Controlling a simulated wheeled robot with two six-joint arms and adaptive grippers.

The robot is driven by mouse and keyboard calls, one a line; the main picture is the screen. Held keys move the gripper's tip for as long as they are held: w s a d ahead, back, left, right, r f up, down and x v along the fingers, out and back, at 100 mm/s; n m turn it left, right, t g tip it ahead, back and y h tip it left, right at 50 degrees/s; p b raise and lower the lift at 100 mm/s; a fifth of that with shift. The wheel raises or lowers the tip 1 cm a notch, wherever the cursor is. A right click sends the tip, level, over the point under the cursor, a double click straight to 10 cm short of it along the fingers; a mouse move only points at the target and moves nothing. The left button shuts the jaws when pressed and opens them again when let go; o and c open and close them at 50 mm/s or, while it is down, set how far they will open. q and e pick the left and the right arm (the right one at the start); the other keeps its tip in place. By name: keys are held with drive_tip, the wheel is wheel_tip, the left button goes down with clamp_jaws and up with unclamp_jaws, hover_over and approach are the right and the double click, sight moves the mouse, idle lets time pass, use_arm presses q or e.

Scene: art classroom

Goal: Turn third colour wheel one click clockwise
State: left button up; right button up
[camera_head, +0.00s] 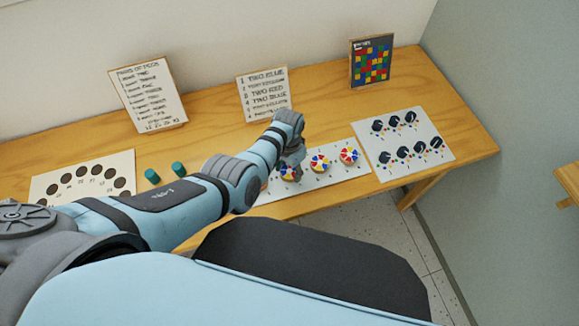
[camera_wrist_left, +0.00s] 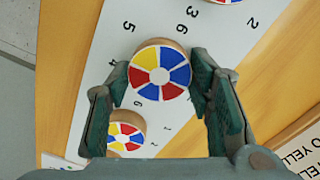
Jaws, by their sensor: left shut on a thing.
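A row of round colour wheels with red, blue and yellow sectors sits on a white board (camera_head: 330,177). In the head view the gripped wheel (camera_head: 287,174) is partly covered by my left gripper (camera_head: 293,172). The two wheels to its right, the nearer one (camera_head: 319,163) and the far one (camera_head: 348,156), are clear. In the left wrist view the gripped wheel (camera_wrist_left: 160,70) lies between the two fingers, which are shut on its sides. A neighbouring wheel (camera_wrist_left: 125,132) shows below it, and another (camera_wrist_left: 228,1) is cut off at the top. My right gripper is not in view.
A white board with several dark knobs (camera_head: 429,161) lies to the right on the wooden table (camera_head: 322,107). Two green pegs (camera_head: 178,169) and a board with dark holes (camera_head: 62,182) are on the left. Text cards (camera_head: 264,102) and a colour-grid card (camera_head: 370,62) stand at the back.

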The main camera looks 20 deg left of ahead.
sight(289, 170)
use_arm(q)
drive_tip(key=shift+m, duration=0.5)
drive_tip(key=o, duration=1.2)
wheel_tip(289, 170, up, 12)
